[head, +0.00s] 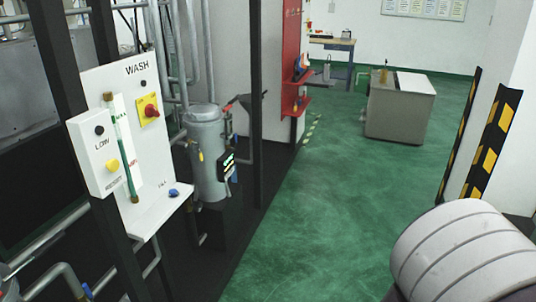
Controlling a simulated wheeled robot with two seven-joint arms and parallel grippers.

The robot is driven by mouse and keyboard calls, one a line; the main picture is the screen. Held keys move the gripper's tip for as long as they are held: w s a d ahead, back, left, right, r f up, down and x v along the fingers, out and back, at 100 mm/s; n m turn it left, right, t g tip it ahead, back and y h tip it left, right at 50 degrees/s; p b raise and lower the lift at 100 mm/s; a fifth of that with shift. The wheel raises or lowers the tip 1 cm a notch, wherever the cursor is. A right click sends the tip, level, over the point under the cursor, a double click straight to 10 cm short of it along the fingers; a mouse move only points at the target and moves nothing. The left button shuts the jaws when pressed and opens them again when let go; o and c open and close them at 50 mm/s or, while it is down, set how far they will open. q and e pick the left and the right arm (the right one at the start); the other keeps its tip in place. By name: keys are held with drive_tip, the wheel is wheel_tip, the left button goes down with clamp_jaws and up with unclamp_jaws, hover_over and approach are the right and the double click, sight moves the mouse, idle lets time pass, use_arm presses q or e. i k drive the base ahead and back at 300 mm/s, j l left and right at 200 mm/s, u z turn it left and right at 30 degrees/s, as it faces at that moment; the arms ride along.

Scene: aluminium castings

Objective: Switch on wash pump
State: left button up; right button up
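A white panel (150,95) marked WASH stands at the left on a dark post. It carries a red rotary knob (151,111) on a yellow square plate (148,122). The knob's exact setting is too small to tell. A blue knob (173,193) sits on the shelf below the panel. Neither of my grippers is in view.
A grey tank (207,150) with a small dark display (227,165) stands behind the panel among pipes. Dark posts (257,80) edge this equipment. The green floor (310,220) is open. A grey bin (400,112) stands further back; yellow-black striped posts (490,145) are at right.

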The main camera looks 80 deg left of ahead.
sight(150, 111)
drive_tip(key=u, duration=3.7)
